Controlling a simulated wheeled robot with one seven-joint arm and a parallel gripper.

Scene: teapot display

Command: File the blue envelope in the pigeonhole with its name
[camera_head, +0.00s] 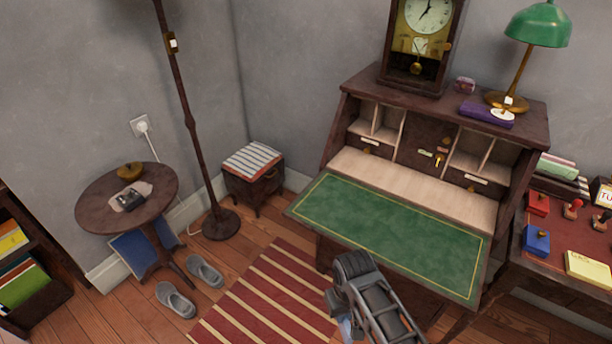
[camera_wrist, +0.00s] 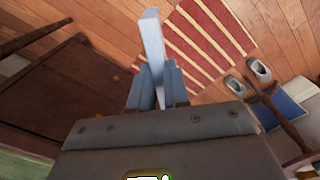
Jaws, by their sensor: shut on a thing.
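My gripper (camera_wrist: 157,78) is shut on the light-blue envelope (camera_wrist: 152,38), which shows nearly edge-on between the fingers and sticks out past their tips. In the head view, my arm hides most of the gripper, and a small pale-blue piece of the envelope (camera_head: 346,328) shows low, in front of the desk. The writing desk (camera_head: 318,238) has its green-topped flap lowered. Its pigeonholes (camera_head: 470,152) stand at the back on both sides of a small central door (camera_head: 424,143). Small labels show there, but their names are too small to read. The envelope's own name is not visible.
A clock (camera_head: 421,45), a purple case (camera_head: 486,114) and a green lamp (camera_head: 538,25) stand on the desk top. A side table (camera_head: 562,262) with stamps stands at the right. A round table (camera_head: 95,213) and floor lamp stand left. The green flap is clear.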

